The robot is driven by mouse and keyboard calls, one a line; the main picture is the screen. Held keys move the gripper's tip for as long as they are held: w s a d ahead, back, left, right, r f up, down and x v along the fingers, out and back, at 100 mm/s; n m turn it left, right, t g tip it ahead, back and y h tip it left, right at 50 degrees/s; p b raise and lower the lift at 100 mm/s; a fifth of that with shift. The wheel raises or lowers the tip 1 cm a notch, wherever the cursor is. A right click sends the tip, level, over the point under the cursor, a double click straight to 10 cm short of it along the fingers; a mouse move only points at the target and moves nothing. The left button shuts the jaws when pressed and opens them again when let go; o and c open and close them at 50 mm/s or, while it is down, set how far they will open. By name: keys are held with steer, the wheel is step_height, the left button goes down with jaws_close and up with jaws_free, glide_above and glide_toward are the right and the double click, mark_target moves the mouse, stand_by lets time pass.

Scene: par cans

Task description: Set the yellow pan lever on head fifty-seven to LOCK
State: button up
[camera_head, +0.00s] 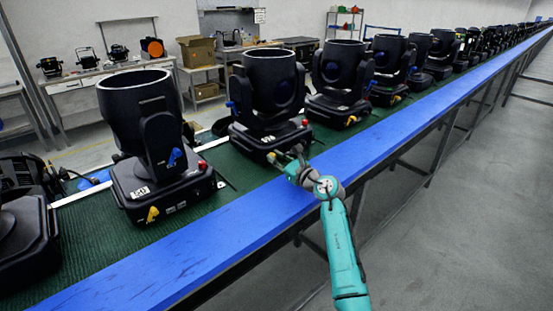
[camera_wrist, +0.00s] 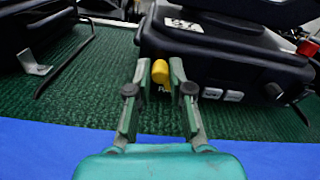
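The moving-head light (camera_head: 268,95) in front of my gripper stands on the green belt. Its base (camera_wrist: 225,50) carries a white number label (camera_wrist: 184,26) that I cannot read clearly. The yellow pan lever (camera_wrist: 160,71) sticks out of the base front, its knob toward me; the text beside it is mostly hidden. My gripper (camera_wrist: 160,66) is open, one finger on each side of the yellow knob, with small gaps seeming to show. In the head view my gripper (camera_head: 286,160) is at this base's front, and the lever is hard to make out.
A light labelled 58 (camera_head: 148,140) stands to the left, with its own yellow lever (camera_head: 152,214) and blue lever (camera_head: 174,157). Another light (camera_head: 340,80) stands to the right, with more beyond. The blue rail (camera_head: 215,228) runs along the belt's front edge. A red part (camera_wrist: 307,47) sits at the base's right.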

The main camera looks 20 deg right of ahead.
jaws_close()
steer(key=m, duration=0.1)
steer(key=d+m, duration=0.1)
steer(key=m, duration=0.3)
steer(key=shift+w+d+r, duration=0.2)
steer(key=shift+w, duration=0.05)
steer(key=m, duration=0.3)
steer(key=shift+w+d+m, duration=0.15)
steer(key=shift+d+m, duration=0.25)
steer(key=shift+w+d+f+m, duration=0.1)
steer(key=shift+d+m, duration=0.1)
steer(key=shift+m, duration=0.6)
steer(key=shift+w+d+f+m, duration=0.1)
steer(key=shift+d+m, duration=0.05)
steer(key=shift+m, duration=0.65)
